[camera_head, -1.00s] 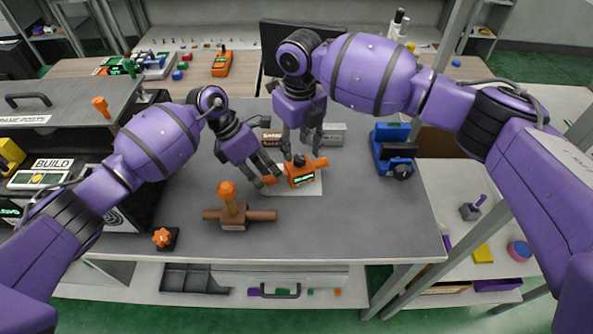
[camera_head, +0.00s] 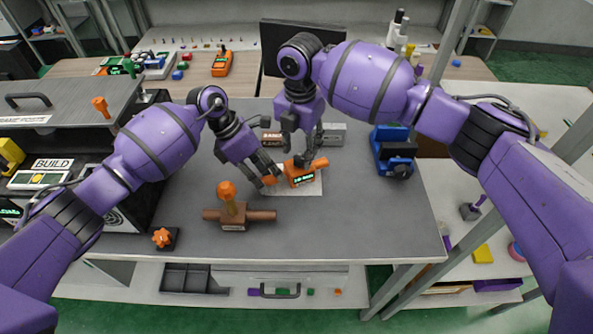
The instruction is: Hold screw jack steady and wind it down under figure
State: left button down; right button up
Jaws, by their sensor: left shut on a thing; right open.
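The orange screw jack (camera_head: 301,180) stands on a white sheet (camera_head: 312,189) on the grey bench, with a small green-lit display on its front. The figure on the display is too small to read. An orange handle sticks out on each side. My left gripper (camera_head: 268,177) is shut on the left handle. My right gripper (camera_head: 305,158) is open and points down over the dark knob on top of the jack. Its fingers largely hide the knob, and I cannot tell whether they touch it.
A brown fixture with an orange-topped lever (camera_head: 234,216) stands in front left. A small orange star knob (camera_head: 162,238) is near the front edge. A blue device (camera_head: 393,150) stands to the right, and a grey block (camera_head: 334,134) is behind. The front right of the bench is clear.

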aim_at(300, 158)
jog(key=shift+d+f, duration=0.1)
jog(key=shift+f, duration=2.3)
